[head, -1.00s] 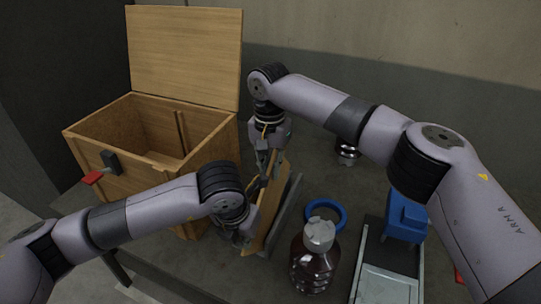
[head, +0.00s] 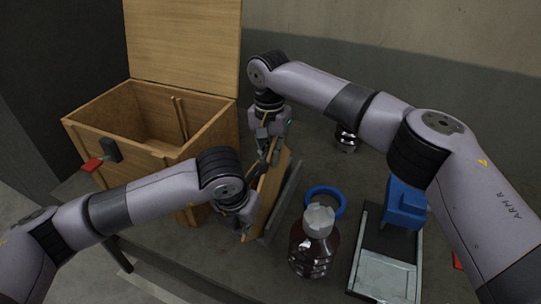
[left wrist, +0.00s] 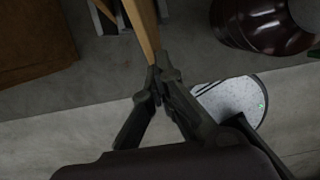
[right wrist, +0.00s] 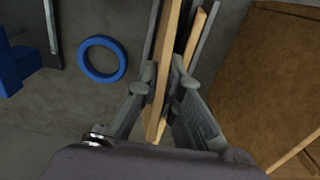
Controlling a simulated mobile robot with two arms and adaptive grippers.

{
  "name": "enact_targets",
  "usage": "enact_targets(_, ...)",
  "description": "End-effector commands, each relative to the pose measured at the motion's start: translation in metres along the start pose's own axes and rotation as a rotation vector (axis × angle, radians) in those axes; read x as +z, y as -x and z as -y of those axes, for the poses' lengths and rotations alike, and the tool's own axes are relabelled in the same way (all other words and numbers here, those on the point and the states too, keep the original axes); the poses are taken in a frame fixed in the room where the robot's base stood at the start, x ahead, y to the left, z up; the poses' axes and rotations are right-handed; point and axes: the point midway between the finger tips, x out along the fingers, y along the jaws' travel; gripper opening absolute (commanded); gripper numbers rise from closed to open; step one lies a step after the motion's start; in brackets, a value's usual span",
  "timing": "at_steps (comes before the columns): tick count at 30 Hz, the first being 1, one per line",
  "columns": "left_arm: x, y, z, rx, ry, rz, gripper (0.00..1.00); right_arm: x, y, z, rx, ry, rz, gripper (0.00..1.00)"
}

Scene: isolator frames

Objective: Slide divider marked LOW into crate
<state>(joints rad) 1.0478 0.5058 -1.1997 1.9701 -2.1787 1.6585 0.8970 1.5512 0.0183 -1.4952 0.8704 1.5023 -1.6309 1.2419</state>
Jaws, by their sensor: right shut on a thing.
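The open wooden crate (head: 150,165) stands at left, with upright slot strips (head: 181,118) on its inner wall. A wooden divider (head: 262,200) stands on edge to its right; no marking is readable. My right gripper (head: 269,150) is shut on the divider's upper far part; the right wrist view shows the panel (right wrist: 163,60) between its fingers (right wrist: 160,85). My left gripper (head: 243,222) is at the divider's near end. In the left wrist view its fingertips (left wrist: 158,85) converge at the panel's edge (left wrist: 143,28); whether they grip it is unclear.
A grey rack (head: 284,200) stands close beside the divider; a second wooden panel (right wrist: 197,35) shows there. A dark bottle (head: 314,240), blue ring (head: 326,199) and blue device (head: 405,205) stand to the right. A red-handled latch (head: 94,165) juts from the crate.

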Motion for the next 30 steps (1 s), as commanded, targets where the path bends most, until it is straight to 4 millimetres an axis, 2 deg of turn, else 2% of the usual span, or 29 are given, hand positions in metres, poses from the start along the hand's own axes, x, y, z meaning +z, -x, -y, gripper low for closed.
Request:
enact_targets(2, -0.002, -0.003, -0.002, 0.005, 0.004, -0.008, 0.00, 0.000, 0.000, 0.000, 0.001, 0.000, 0.000, 0.00)
enact_targets(7, 0.002, 0.008, -0.002, 0.005, 0.003, -0.005, 0.00, 0.000, -0.001, -0.001, 0.002, 0.000, 0.000, 0.00)
enact_targets(17, 0.003, 0.014, -0.001, 0.002, 0.001, -0.001, 0.00, 0.000, -0.002, -0.001, 0.003, 0.000, 0.000, 0.00)
enact_targets(20, 0.004, 0.026, -0.001, 0.002, 0.002, 0.002, 0.00, 0.000, -0.002, -0.001, 0.003, 0.000, 0.001, 0.00)
enact_targets(30, 0.004, 0.096, -0.001, 0.004, 0.001, 0.001, 0.00, 0.000, -0.002, -0.001, 0.003, 0.001, 0.002, 0.00)
